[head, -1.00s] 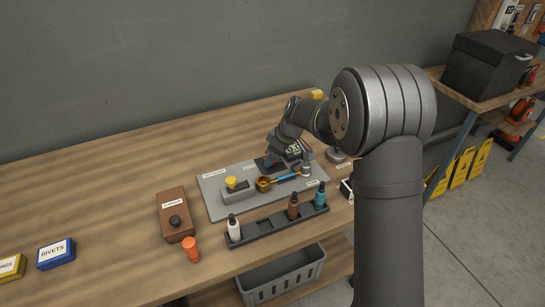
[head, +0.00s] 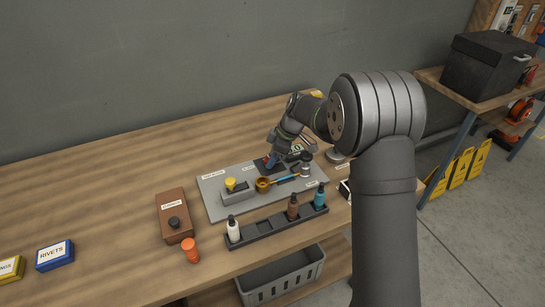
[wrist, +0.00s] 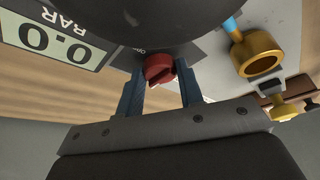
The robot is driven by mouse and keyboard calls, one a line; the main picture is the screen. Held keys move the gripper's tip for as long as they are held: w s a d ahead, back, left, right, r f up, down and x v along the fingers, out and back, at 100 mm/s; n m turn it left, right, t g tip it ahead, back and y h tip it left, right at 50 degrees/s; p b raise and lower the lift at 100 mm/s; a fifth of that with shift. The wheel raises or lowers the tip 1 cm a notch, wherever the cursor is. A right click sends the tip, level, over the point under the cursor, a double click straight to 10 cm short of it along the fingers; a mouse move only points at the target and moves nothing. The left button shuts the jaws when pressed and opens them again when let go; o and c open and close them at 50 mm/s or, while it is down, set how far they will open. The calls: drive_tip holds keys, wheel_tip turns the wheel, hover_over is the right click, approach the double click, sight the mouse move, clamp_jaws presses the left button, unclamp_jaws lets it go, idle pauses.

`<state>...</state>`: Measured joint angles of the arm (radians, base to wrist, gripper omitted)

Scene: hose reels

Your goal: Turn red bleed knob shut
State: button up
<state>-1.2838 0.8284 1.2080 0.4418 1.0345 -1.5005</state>
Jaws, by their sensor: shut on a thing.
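The red bleed knob (wrist: 159,68) shows in the wrist view between the two blue-grey fingers of my gripper (wrist: 160,80). My gripper is shut on it. A slot or ridge crosses the knob's face; its exact angle is hard to read. In the head view my gripper (head: 271,162) reaches down to the back of the grey plate (head: 215,200), and the knob is mostly hidden there. A display (wrist: 50,38) in the wrist view reads 0.0 BAR.
A brass cup with a blue handle (head: 263,184) lies close in front of my gripper. A yellow knob (head: 230,183) on a grey block stands to its left. A black rack (head: 262,228) of several bottles is in front.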

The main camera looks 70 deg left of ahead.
drive_tip(key=o, duration=1)
drive_tip(key=v, duration=1.7)
drive_tip(key=shift+r, duration=0.25)
drive_tip(key=shift+a+f, duration=0.1)
drive_tip(key=x, duration=1.7)
drive_tip(key=shift+f, duration=0.15)
